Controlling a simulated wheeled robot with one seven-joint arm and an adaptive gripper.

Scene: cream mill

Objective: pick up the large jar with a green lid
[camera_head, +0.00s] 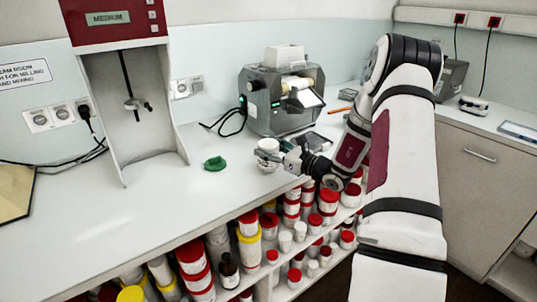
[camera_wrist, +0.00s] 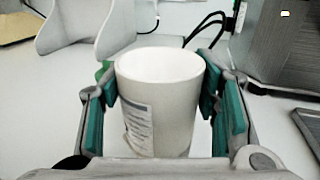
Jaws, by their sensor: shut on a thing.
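A white cylindrical jar (camera_wrist: 165,105) with a printed label stands upright between the green-padded fingers of my gripper (camera_wrist: 160,112). The fingers are shut on it from both sides. Its top shows as a pale round opening with no green lid on it. In the head view the jar (camera_head: 268,146) is at the counter's right part, with my gripper (camera_head: 272,158) around it. A green lid (camera_head: 215,164) lies on the counter to the left of the jar. In the wrist view the jar hides most of the green thing behind it. I cannot tell whether the jar touches the counter.
A grey milling machine (camera_head: 262,105) stands behind the jar, with a dark flat device (camera_head: 312,141) beside it. A red-topped mixer (camera_head: 125,100) stands at the left. Several jars with red and yellow lids fill the shelves below. The counter's front left (camera_head: 130,215) is clear.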

